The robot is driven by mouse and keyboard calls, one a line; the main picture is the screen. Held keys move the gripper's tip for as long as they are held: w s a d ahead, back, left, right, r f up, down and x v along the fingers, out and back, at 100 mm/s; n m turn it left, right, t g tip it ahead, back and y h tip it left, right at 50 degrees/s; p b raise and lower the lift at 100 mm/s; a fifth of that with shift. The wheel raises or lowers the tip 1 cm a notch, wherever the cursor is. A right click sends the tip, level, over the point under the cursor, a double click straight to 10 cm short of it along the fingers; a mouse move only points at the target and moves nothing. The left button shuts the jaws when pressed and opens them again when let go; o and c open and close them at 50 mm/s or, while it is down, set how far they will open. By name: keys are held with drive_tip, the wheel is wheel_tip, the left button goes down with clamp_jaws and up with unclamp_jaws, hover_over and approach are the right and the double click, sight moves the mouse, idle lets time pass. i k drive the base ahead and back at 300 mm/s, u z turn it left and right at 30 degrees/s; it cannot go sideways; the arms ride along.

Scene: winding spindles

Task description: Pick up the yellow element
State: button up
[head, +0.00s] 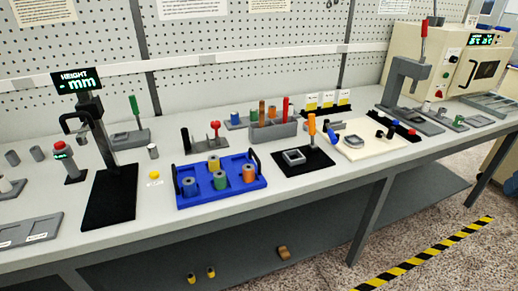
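Several yellow things show in the head view, and I cannot tell which one is the yellow element. A grey and yellow spindle (214,163) stands at the back of the blue tray (222,202), beside a blue, a green and an orange one. A small yellow disc-like piece (154,176) lies on the bench left of the tray. Two small dark and yellow pieces (191,278) are low down beneath the bench. My gripper is not in view.
A height gauge (108,190) on a black base stands left of the tray. A black plate (302,163) with an orange-handled tool is right of it. A grey press (405,80) and a cream machine (450,60) stand farther right. The bench's front strip is mostly clear.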

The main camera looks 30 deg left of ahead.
sight(213, 161)
drive_tip(key=u, duration=0.2)
drive_tip(key=i, duration=0.2)
drive_tip(key=z, duration=2.15)
drive_tip(key=k, duration=2.6)
drive_tip(key=u, duration=1.15)
drive_tip(key=i, duration=0.65)
drive_tip(key=z, duration=0.05)
